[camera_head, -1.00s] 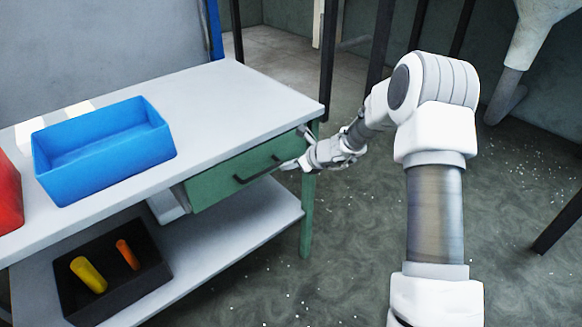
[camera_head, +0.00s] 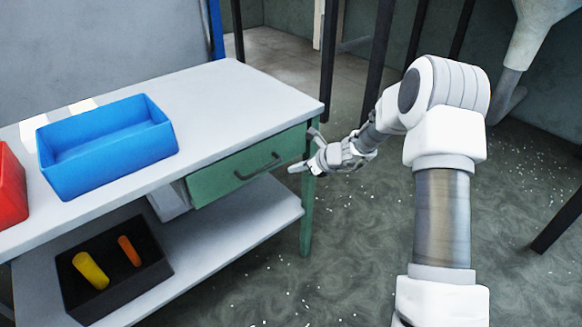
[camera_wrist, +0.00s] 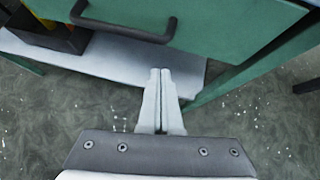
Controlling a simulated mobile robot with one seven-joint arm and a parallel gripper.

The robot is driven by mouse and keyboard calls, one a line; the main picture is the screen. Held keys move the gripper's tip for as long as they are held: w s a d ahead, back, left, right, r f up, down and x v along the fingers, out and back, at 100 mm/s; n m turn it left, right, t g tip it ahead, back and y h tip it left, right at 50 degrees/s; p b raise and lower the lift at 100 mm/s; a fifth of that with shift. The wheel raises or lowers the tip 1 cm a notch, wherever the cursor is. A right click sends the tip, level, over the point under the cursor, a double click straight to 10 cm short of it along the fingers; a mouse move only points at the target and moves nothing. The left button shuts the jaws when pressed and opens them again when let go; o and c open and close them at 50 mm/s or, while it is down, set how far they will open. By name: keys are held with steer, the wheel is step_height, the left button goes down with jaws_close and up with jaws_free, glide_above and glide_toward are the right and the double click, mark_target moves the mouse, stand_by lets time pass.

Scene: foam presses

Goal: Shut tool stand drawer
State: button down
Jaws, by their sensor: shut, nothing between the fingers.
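The tool stand drawer has a green front (camera_head: 228,178) with a dark bar handle (camera_head: 258,166), under the right part of the grey bench top. In the wrist view the green front (camera_wrist: 215,32) and handle (camera_wrist: 125,32) fill the top. My gripper (camera_head: 294,169) is at the right end of the drawer, near the stand's right front leg. In the wrist view my gripper (camera_wrist: 160,72) is shut and empty, its fingertips below and right of the handle, apparently apart from it.
The grey bench top (camera_head: 240,98) carries a blue bin (camera_head: 115,165) and a red bin (camera_head: 10,190). The lower shelf (camera_head: 225,232) holds a black tray (camera_head: 130,290) with yellow and orange items.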

steer(key=f+p+v, duration=0.1)
steer(key=p+v, duration=0.1)
steer(key=v, duration=0.8)
steer(key=s+a+r+n+g+h+p, duration=0.1)
steer(key=s+a+r+n+p, duration=0.1)
steer(key=s+r+n, duration=0.65)
steer(key=s+a+r+n+g+h+p, duration=0.15)
steer(key=s+r+n, duration=0.4)
steer(key=r, duration=0.55)
steer(key=s+d+r+n+h+p, duration=0.1)
steer(key=s+r+n+p, duration=0.1)
steer(key=s, duration=0.5)
steer(key=s+d+r+n+t+h+p, duration=0.1)
steer(key=s+d+r+n+h+p, duration=0.1)
steer(key=s+r+n, duration=0.3)
steer(key=s+d+r+n+h+p, duration=0.2)
steer(key=s+r+n, duration=0.2)
steer(key=s, duration=0.5)
steer(key=shift+d+n, duration=0.25)
steer(key=shift+n, duration=0.55)
